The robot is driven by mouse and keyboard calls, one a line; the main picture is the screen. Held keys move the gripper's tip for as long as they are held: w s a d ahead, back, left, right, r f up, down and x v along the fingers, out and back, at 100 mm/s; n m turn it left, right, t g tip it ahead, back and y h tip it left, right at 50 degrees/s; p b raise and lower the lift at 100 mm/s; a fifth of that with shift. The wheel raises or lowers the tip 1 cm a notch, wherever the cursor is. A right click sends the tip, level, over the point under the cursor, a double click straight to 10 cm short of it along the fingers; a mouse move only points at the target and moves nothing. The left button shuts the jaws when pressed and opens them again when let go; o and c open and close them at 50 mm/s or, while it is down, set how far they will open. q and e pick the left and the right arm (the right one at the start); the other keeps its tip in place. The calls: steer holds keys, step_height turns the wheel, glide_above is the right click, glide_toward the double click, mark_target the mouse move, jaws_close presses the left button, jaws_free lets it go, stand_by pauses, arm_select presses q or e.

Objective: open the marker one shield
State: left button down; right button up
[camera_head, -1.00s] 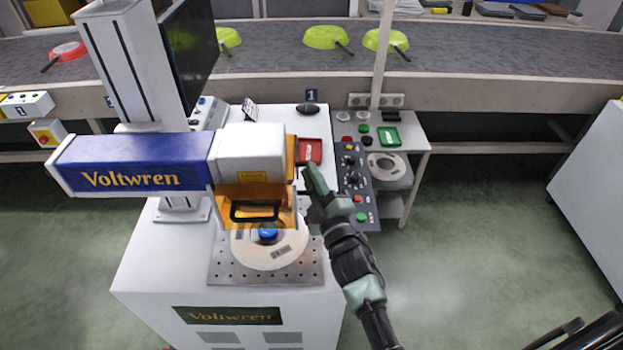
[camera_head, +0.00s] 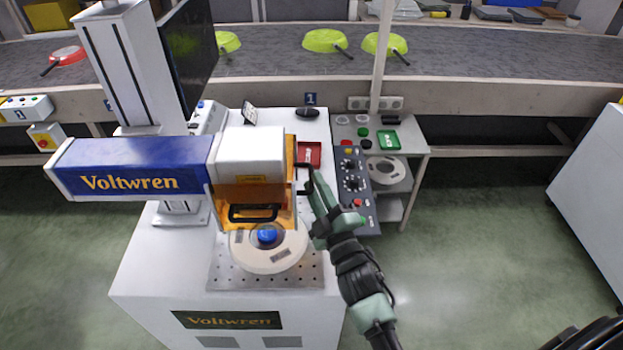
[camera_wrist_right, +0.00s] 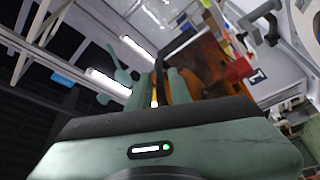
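The marker's shield (camera_head: 262,192) is an orange see-through cover under the white head of the blue Voltwren marker (camera_head: 135,170). My right gripper (camera_head: 318,186) is just right of the shield, close to that bracket; contact cannot be made out. In the wrist view the fingers (camera_wrist_right: 168,88) lie close together before the orange shield (camera_wrist_right: 205,65); their grip is unclear. A cream disc (camera_head: 270,255) with a blue knob sits below the shield. My left gripper is out of view.
A control panel (camera_head: 356,185) and a red tray (camera_head: 308,154) lie right of the marker head. A side table (camera_head: 415,140) holds a green tray (camera_head: 388,140). A conveyor (camera_head: 480,55) with several pans runs behind.

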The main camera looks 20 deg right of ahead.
steer(key=v, duration=0.4)
steer(key=shift+s+b, duration=0.25)
steer(key=shift+b, duration=0.15)
